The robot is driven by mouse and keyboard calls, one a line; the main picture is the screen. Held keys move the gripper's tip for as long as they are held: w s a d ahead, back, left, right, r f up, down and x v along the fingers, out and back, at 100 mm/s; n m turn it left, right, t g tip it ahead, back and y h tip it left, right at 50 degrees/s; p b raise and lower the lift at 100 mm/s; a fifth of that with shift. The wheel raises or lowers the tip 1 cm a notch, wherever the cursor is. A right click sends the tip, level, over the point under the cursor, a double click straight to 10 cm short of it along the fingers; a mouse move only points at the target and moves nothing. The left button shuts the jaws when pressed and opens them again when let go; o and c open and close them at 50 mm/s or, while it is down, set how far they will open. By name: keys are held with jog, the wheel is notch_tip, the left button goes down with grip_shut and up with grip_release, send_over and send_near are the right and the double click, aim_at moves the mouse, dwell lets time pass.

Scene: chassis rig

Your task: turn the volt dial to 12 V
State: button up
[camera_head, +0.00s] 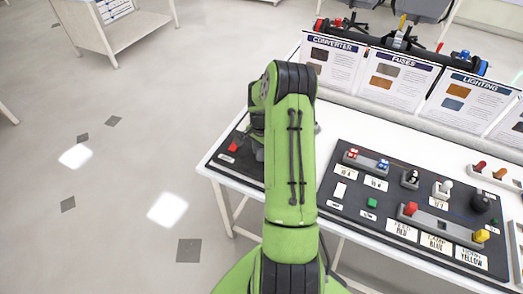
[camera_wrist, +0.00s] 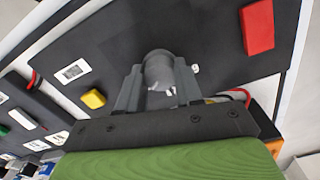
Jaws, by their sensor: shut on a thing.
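The volt dial (camera_wrist: 158,66), a dark grey round knob, stands on a black panel (camera_wrist: 205,35) in the wrist view. My gripper (camera_wrist: 157,82) is shut on it, with one finger on each side. Small white marks show beside the dial, partly covered by the fingers; I cannot read its setting. In the head view my green arm reaches over the table and hides the dial and most of my gripper.
A red block (camera_wrist: 257,27) and a yellow block (camera_wrist: 93,98) sit on the panel near the dial. In the head view, a second black panel (camera_head: 335,190) with several knobs and connectors lies to the right. Sign cards (camera_head: 398,77) stand behind. Open floor lies left.

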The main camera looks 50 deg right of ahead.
aim_at(261, 152)
jog(key=shift+n, duration=0.3)
jog(key=n, duration=0.5)
jog(key=shift+n+b, duration=0.3)
jog(key=shift+b, duration=0.05)
jog(key=n, duration=0.5)
jog(key=shift+n, duration=0.3)
jog(key=o, duration=1)
jog(key=shift+o, duration=0.2)
notch_tip(261, 152, up, 16)
jog(key=p, duration=0.2)
jog(key=shift+p, duration=0.35)
